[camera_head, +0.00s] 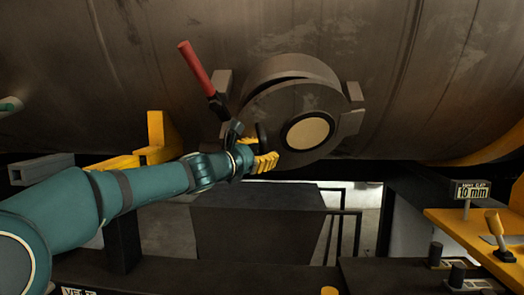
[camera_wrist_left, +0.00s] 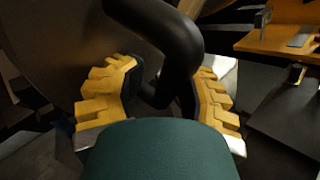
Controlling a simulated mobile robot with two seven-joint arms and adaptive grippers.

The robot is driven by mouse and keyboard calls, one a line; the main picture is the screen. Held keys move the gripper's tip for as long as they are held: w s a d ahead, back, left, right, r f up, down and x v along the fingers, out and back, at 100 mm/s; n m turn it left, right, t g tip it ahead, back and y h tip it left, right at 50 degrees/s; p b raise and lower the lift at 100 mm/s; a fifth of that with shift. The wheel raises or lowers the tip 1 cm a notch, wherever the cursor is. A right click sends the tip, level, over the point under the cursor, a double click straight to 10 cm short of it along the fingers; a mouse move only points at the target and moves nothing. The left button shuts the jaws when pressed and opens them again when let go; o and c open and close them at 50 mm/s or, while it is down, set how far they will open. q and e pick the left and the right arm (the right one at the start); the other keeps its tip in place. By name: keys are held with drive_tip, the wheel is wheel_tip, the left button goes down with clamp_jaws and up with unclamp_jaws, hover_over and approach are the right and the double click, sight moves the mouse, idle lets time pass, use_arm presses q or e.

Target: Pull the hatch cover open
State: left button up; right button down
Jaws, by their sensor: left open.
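The round grey hatch cover (camera_head: 267,109) has a beige disc (camera_head: 307,132) at its centre and sits at the collar (camera_head: 285,68) on the big tank. A dark gap shows between cover and collar along the top. A lever with a red grip (camera_head: 195,67) tilts up and left beside the collar. My left gripper (camera_head: 262,152) is at the cover's lower left, with yellow fingers. In the left wrist view, a thick, bent black handle (camera_wrist_left: 168,45) passes between its open fingers (camera_wrist_left: 163,92). I cannot tell whether they touch it. My right gripper is not in view.
The brown tank (camera_head: 400,70) fills the background. A dark box (camera_head: 255,222) and railing (camera_head: 340,235) stand below the hatch.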

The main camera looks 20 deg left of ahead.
use_arm(q)
drive_tip(key=shift+a, duration=0.25)
drive_tip(key=b+v, duration=0.4)
drive_tip(key=v, duration=1.1)
drive_tip(key=shift+s+d+f, duration=0.15)
drive_tip(key=shift+s+f, duration=0.1)
drive_tip(key=shift+s, duration=0.25)
idle(0.7)
drive_tip(key=shift+o, duration=0.3)
